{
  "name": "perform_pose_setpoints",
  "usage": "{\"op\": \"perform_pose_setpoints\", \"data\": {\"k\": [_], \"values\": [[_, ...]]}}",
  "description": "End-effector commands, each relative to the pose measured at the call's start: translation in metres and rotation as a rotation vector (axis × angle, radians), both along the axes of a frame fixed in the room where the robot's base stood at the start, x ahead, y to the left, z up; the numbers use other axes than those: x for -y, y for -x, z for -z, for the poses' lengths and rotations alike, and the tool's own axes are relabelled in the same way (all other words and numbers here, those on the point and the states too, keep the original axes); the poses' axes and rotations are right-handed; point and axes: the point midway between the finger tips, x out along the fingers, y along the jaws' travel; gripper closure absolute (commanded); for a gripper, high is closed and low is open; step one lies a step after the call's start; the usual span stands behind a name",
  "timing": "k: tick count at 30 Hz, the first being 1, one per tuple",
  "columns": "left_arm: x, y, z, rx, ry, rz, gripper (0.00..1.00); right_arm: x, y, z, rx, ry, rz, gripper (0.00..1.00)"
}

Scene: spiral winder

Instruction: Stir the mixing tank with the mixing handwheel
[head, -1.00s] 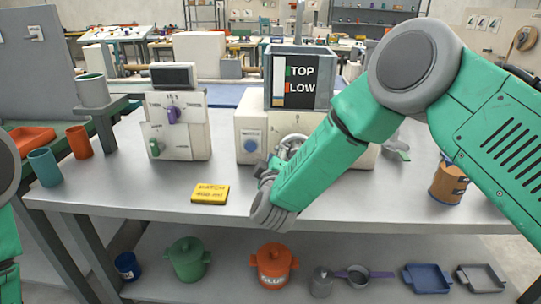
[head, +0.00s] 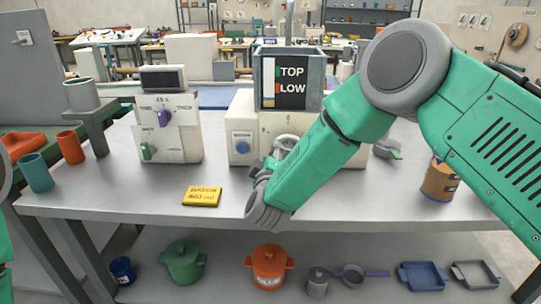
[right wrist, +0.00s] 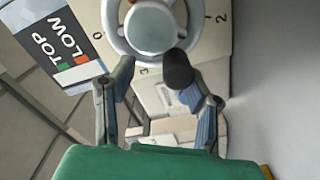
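The mixing tank (head: 313,93) is an open grey box with a dark TOP/LOW panel, standing on a cream housing. The mixing handwheel (head: 285,146) is on the housing front, mostly hidden by my right arm in the head view. In the right wrist view its grey rim and hub (right wrist: 150,28) sit over a dial marked 0 to 3, with a dark knob (right wrist: 178,68). My right gripper (right wrist: 155,78) has its fingers apart, with the knob between them, near the right fingertip; I cannot tell whether they touch. My left gripper is out of view.
A cream box with purple and green knobs (head: 167,128) stands left of the tank. A yellow sign (head: 202,196) lies in front. An orange tin (head: 439,181) stands at right. Pots and trays fill the lower shelf (head: 220,280). The table front is mostly clear.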

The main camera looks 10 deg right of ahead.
Motion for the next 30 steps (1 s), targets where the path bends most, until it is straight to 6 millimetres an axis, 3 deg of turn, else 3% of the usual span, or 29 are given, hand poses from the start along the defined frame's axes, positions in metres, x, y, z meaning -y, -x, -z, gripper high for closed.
{"op": "perform_pose_setpoints", "data": {"k": [10, 30], "values": [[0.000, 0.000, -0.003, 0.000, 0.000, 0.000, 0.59, -0.001, 0.008, -0.002, 0.001, 0.001, 0.002, 0.59], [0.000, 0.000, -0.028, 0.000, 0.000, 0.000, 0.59, -0.015, 0.053, -0.001, -0.002, 0.000, -0.002, 0.59]]}}
